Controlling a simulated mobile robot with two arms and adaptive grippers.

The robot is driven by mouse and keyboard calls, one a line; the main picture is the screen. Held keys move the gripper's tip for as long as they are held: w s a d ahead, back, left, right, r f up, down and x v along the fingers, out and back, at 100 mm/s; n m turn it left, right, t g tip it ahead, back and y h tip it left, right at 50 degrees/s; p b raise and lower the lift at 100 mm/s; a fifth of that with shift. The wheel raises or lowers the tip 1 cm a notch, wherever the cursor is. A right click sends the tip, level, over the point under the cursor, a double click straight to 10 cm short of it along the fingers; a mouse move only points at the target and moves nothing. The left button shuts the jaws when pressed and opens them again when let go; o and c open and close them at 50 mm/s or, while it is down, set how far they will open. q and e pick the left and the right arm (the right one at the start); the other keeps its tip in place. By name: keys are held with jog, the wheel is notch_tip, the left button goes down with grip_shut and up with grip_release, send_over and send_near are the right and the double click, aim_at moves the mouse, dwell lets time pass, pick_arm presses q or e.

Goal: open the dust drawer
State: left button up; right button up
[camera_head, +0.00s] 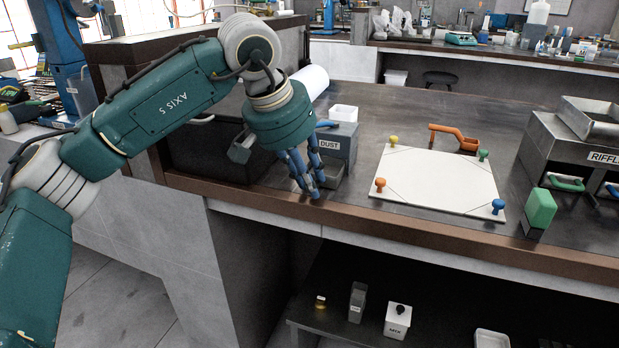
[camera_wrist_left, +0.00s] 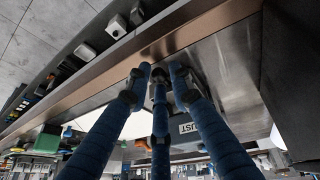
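The dust box (camera_head: 340,143) is a grey block labelled DUST near the bench's front edge. A low grey part, which looks like the dust drawer (camera_head: 334,174), stands out at its foot, partly hidden by my fingers. My left gripper (camera_head: 312,190) points down with its blue fingers right at the drawer's front. In the left wrist view, the fingertips (camera_wrist_left: 160,74) are close together beside a grey metal part below the DUST label (camera_wrist_left: 189,127). Whether they grip a handle is hidden. My right gripper is not in view.
A white board (camera_head: 437,183) with coloured knobs lies to the right, with an orange scoop (camera_head: 455,138) behind it. A green-topped block (camera_head: 540,209) and the riffler (camera_head: 565,150) stand further right. A white tub (camera_head: 344,113) sits behind the dust box. The bench's brown edge (camera_head: 400,225) runs in front.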

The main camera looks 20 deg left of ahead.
pick_arm(q)
jog(key=v, duration=1.2)
jog(key=shift+f, duration=0.1)
